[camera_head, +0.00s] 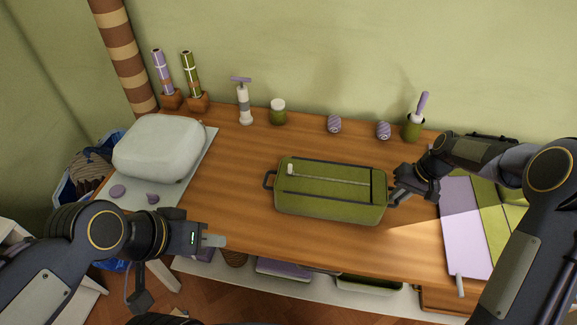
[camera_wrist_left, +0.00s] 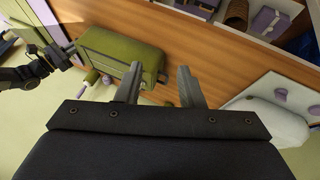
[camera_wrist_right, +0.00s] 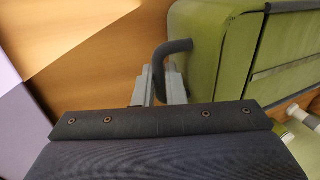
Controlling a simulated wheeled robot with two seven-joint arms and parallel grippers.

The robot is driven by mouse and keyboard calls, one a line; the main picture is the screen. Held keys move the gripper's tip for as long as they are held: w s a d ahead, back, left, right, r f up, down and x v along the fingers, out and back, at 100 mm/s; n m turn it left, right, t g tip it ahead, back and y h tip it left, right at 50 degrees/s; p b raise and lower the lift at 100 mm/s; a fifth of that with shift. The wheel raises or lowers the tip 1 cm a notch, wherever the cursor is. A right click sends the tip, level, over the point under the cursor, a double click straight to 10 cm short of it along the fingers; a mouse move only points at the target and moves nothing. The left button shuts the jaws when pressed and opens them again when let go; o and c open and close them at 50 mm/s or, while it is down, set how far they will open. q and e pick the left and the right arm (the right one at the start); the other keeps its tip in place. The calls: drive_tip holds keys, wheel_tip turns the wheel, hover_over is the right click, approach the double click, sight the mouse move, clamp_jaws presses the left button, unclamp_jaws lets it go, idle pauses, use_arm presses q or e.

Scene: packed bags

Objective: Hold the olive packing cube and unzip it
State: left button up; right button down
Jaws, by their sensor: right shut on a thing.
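The olive packing cube (camera_head: 330,208) lies flat on the wooden table, with dark zip lines on its top and a dark loop handle at each short end. A pale zip pull (camera_head: 291,170) sits near the top's left end, with a light strip running right from it. My right gripper (camera_head: 396,198) is shut on the cube's right handle; the right wrist view shows this dark handle (camera_wrist_right: 172,50) between the fingers. My left gripper (camera_head: 222,241) is empty and apart from the cube, left of it near the table's front edge. Its fingers (camera_wrist_left: 158,85) stand apart in the left wrist view.
A pale rounded bag (camera_head: 158,148) stands on a light mat at the left. Rolled items (camera_head: 187,75), a pump bottle (camera_head: 243,103), jars and small purple balls line the back. A purple and green folded piece (camera_head: 465,235) lies at the right. Table between pale bag and cube is clear.

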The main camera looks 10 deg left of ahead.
use_arm(q)
drive_tip(key=w+r+m+g, duration=0.1)
drive_tip(key=w+r+m, duration=0.3)
drive_tip(key=w, duration=0.3)
drive_tip(key=m+g, duration=0.5)
drive_tip(key=m, duration=1)
hover_over(289, 165)
drive_tip(key=a, duration=0.5)
wheel_tip(289, 165, down, 4)
drive_tip(key=r, duration=0.1)
drive_tip(key=shift+h, duration=0.4)
drive_tip(key=x, duration=1.2)
drive_tip(key=shift+w+f, duration=0.1)
drive_tip(key=shift+w, duration=0.15)
drive_tip(key=shift+c, duration=0.2)
clamp_jaws()
